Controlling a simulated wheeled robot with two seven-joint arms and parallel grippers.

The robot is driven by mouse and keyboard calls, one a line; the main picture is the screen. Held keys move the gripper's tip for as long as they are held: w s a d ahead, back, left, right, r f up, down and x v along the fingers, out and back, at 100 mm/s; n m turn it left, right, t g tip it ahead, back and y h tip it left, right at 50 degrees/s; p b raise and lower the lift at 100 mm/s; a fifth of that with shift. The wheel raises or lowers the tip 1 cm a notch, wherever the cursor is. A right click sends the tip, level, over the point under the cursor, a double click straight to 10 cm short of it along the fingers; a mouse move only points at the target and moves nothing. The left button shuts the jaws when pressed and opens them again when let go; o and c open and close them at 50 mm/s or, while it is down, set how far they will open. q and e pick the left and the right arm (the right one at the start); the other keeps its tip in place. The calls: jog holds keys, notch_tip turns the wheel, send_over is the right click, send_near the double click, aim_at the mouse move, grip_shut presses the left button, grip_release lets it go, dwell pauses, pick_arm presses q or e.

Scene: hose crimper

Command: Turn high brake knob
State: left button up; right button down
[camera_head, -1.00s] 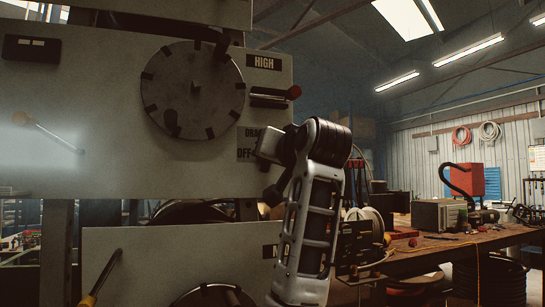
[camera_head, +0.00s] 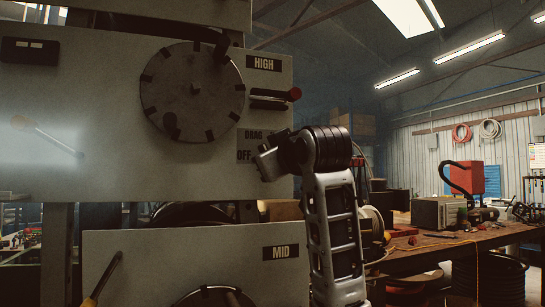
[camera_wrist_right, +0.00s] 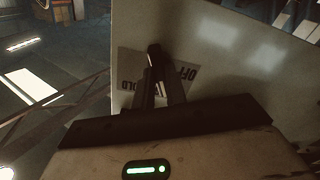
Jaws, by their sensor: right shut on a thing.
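The upper grey panel (camera_head: 100,120) carries a HIGH label (camera_head: 263,63) and, below it, a DRAG/OFF label (camera_head: 250,146) at its right edge. My right gripper (camera_head: 264,166) is at this label, its arm rising from the lower right. In the right wrist view my right gripper (camera_wrist_right: 162,88) reaches to the panel, fingers close together. It is shut on the small dark high brake knob (camera_wrist_right: 154,53), beside the upside-down OFF and HOLD lettering (camera_wrist_right: 180,75). The knob is mostly hidden by the gripper in the head view. My left gripper is not in view.
A large notched dial (camera_head: 195,90) and a red-tipped lever (camera_head: 275,97) sit left of and above my gripper. A lower panel (camera_head: 140,255) has a MID label (camera_head: 281,253). A cluttered workbench (camera_head: 450,245) stands at the right.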

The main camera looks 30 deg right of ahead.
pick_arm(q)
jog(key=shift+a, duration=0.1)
pick_arm(e)
jog(key=shift+n, duration=0.3)
jog(key=c, duration=1.4)
grip_release()
jog(key=shift+c, duration=0.2)
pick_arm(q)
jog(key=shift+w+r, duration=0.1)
pick_arm(e)
jog(key=shift+s+a, duration=0.1)
